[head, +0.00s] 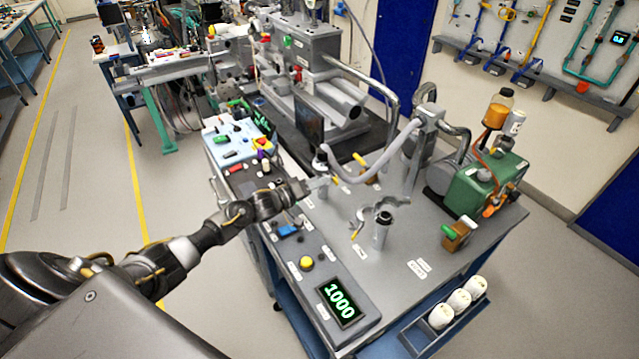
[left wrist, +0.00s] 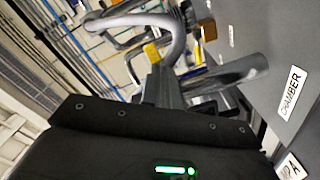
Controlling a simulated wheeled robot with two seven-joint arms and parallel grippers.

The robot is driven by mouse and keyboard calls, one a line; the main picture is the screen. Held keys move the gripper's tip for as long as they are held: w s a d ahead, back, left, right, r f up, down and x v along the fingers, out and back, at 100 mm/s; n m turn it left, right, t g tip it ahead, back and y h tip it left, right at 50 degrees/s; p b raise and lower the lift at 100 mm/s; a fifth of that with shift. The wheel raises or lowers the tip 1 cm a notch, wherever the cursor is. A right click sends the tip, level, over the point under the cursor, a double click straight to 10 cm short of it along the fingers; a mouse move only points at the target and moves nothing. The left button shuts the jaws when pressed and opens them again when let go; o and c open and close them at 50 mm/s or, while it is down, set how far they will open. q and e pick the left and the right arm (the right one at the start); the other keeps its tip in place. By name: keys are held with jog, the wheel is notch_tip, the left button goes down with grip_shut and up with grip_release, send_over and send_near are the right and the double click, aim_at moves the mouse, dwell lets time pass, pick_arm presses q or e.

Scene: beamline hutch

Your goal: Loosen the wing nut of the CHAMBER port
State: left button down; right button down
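The yellow wing nut (head: 335,180) is beside the foot of the post where the grey hose (head: 390,155) comes down to the bench. It also shows in the left wrist view (left wrist: 151,51), with the hose curving behind it and the CHAMBER label (left wrist: 290,92) on the bench at the right. My left gripper (head: 326,181) reaches in from the left with its fingertips at the wing nut. The fingers look close together on it in the left wrist view (left wrist: 160,82) and partly hide it. My right gripper is not in view.
A panel display reads 1000 (head: 342,302). A green pump (head: 485,185) is at the right.

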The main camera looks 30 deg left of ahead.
pick_arm(q)
jog(key=shift+n, duration=0.3)
jog(key=n+p, duration=0.2)
jog(key=n, duration=0.5)
jog(key=n+p, duration=0.2)
jog(key=n, duration=0.6)
jog(key=n+p, duration=0.2)
jog(key=n, duration=0.6)
jog(key=shift+a+r, duration=0.1)
jog(key=shift+r, duration=0.25)
jog(key=shift+n, duration=0.3)
jog(key=c, duration=1.6)
grip_release()
jog(key=shift+w, duration=0.1)
jog(key=shift+c, duration=0.2)
